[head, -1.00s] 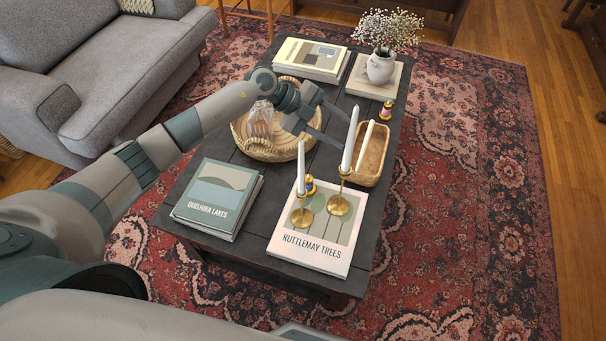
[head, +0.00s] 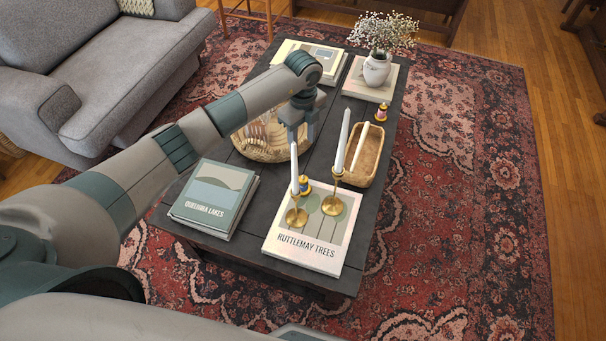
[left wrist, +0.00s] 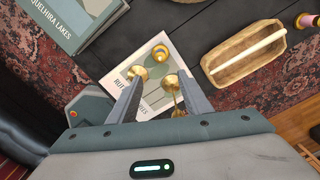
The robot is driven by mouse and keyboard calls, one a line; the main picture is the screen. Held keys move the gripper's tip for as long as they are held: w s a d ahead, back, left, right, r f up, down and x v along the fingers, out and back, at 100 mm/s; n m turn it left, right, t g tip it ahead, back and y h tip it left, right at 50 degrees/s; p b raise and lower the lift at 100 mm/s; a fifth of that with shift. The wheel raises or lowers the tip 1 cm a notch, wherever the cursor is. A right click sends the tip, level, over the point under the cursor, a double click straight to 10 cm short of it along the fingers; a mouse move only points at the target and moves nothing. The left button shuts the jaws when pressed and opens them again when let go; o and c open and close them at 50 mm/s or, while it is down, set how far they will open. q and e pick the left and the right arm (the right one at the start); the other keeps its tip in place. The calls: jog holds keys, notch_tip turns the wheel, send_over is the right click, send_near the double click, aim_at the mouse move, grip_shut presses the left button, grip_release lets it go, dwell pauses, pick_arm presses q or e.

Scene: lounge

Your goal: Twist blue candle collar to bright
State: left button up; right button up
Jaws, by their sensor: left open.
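A short blue and gold candle (head: 304,184) stands on the Ruttlemay Trees book (head: 318,262), beside two brass candlesticks (head: 296,216) (head: 334,205) with tall white candles. In the left wrist view a small gold-topped piece (left wrist: 161,54), apparently this candle seen from above, lies just beyond my fingertips. A second short candle (head: 382,112), pink and gold, stands farther back; it also shows in the left wrist view (left wrist: 307,20). My left gripper (head: 295,146) points down above the table, behind the candlesticks. Its fingers (left wrist: 158,82) are open, with no object seen held. My right gripper is not in view.
A wooden tray (head: 371,172) holding a white candle lies right of the candlesticks. The Quelhira Lakes book (head: 213,196) lies left. A round woven basket (head: 262,150) is behind my left arm. A vase of flowers (head: 376,70) and more books (head: 332,58) stand at the back.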

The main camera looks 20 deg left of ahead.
pick_arm(q)
jog(key=p, duration=0.1)
send_over(303, 175)
notch_tip(303, 175, down, 10)
notch_tip(303, 175, down, 6)
jog(key=shift+r, duration=0.25)
jog(key=shift+f, duration=1)
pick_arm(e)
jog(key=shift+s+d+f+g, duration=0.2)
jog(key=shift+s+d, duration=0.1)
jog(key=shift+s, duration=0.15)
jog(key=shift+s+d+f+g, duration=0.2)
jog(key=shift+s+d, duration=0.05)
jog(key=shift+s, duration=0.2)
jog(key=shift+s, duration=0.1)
pick_arm(q)
jog(key=c, duration=1.1)
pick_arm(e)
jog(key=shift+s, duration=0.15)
